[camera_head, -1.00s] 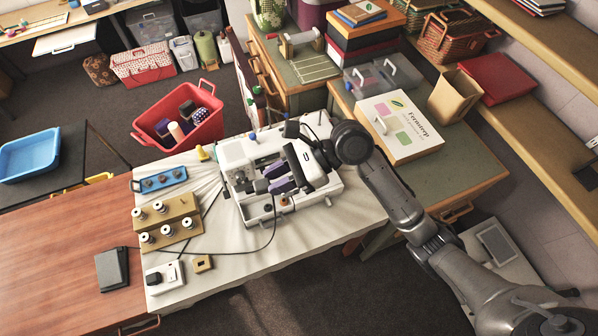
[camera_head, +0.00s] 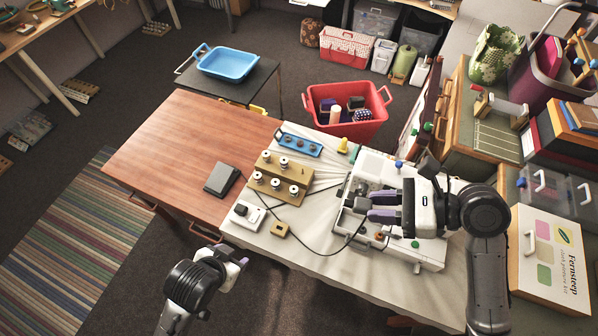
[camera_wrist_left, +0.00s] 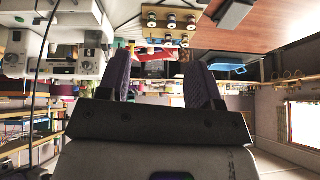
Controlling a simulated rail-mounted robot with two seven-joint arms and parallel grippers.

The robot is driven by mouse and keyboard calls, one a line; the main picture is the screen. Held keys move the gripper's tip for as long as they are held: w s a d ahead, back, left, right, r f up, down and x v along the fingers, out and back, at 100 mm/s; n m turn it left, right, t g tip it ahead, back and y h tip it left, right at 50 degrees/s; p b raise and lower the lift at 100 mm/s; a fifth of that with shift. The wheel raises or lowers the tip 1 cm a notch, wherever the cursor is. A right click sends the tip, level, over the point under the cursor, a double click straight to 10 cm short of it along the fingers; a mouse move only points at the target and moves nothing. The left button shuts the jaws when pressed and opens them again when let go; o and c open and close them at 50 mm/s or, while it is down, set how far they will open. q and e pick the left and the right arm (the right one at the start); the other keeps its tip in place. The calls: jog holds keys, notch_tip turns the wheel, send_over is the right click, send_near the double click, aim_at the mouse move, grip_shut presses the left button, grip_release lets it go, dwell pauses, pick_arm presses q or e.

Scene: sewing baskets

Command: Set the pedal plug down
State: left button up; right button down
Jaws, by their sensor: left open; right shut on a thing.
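The black foot pedal (camera_head: 222,178) lies on the wooden table top, with its dark cord (camera_head: 333,254) curving over the white cloth to the sewing machine (camera_head: 429,249). My right gripper (camera_head: 372,207) is over the machine, its purple fingers shut on a small dark piece, apparently the pedal plug (camera_head: 362,204); the fingers partly hide it. I cannot tell whether the plug touches the machine. My left gripper (camera_head: 243,263) is open and empty, off the table's front edge; its spread fingers show in the left wrist view (camera_wrist_left: 160,75).
A white box with a dark top piece (camera_head: 244,214), a small tan block (camera_head: 280,230), a spool rack (camera_head: 290,190) and a blue holder (camera_head: 298,143) stand left of the machine. A red basket (camera_head: 348,95) is behind. The wooden table (camera_head: 165,150) is mostly clear.

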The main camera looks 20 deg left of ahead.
pick_arm(q)
jog(key=w+d+r+m+t+h, duration=0.3)
jog(key=w+r+t, duration=0.1)
jog(key=w+r, duration=1.4)
jog(key=m+g+h, duration=1.2)
jog(key=m+h, duration=0.1)
jog(key=m, duration=0.1)
send_near(355, 200)
jog(key=d, duration=0.3)
jog(key=d+f, duration=0.1)
jog(key=d, duration=0.2)
jog(key=s+d+f, duration=0.1)
jog(key=d, duration=0.2)
jog(key=shift+d+f, duration=0.2)
jog(key=shift+d, duration=0.2)
